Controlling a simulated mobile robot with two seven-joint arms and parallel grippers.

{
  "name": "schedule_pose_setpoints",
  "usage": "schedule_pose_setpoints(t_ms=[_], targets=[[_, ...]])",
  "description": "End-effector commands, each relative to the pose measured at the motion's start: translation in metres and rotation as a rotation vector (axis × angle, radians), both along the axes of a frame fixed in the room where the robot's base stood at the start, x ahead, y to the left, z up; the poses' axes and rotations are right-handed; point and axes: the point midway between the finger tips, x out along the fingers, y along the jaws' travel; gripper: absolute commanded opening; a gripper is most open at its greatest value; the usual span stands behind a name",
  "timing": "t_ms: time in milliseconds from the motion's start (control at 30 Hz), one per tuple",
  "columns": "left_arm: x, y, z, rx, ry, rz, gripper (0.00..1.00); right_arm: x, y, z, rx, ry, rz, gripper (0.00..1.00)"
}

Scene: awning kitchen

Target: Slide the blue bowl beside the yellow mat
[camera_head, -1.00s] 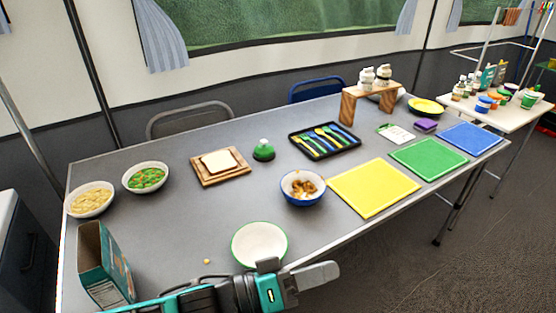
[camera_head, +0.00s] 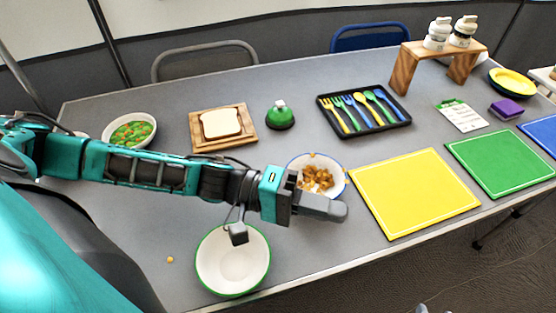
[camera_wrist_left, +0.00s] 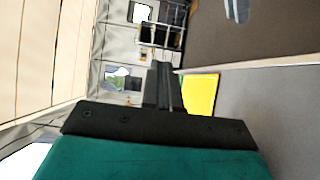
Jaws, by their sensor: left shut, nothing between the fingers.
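The blue bowl (camera_head: 334,188), white inside with brown food in it, stands on the grey table just left of the yellow mat (camera_head: 415,192). My left gripper (camera_head: 335,209) is shut and empty. In the head view it overlaps the front left of the bowl and hides part of its rim and side. I cannot tell whether it touches the bowl. In the left wrist view the shut fingers (camera_wrist_left: 163,88) point ahead, with the yellow mat (camera_wrist_left: 201,95) to their right. My right gripper is not in view.
A green-rimmed white bowl (camera_head: 232,275) stands below my left forearm, near the table's front edge. A green mat (camera_head: 505,160) lies right of the yellow one. Behind are a cutlery tray (camera_head: 397,104), a bread board (camera_head: 223,147) and a green-topped shaker (camera_head: 280,116).

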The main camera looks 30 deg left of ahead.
Motion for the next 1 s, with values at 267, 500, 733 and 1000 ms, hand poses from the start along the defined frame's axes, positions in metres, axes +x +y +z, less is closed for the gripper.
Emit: schedule_pose_setpoints(t_ms=[267,500,733,1000], targets=[[0.027,0.047,-0.002,0.005,-0.005,0.005,0.00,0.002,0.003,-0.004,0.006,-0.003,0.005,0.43],[0.053,0.093,-0.002,0.005,-0.005,0.005,0.00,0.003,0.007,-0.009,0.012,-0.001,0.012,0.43],[0.078,0.137,-0.002,0.004,-0.006,0.005,0.00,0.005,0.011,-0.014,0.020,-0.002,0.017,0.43],[0.100,0.177,-0.016,-0.002,0.001,0.001,0.00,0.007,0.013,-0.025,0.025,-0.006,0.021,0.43]])
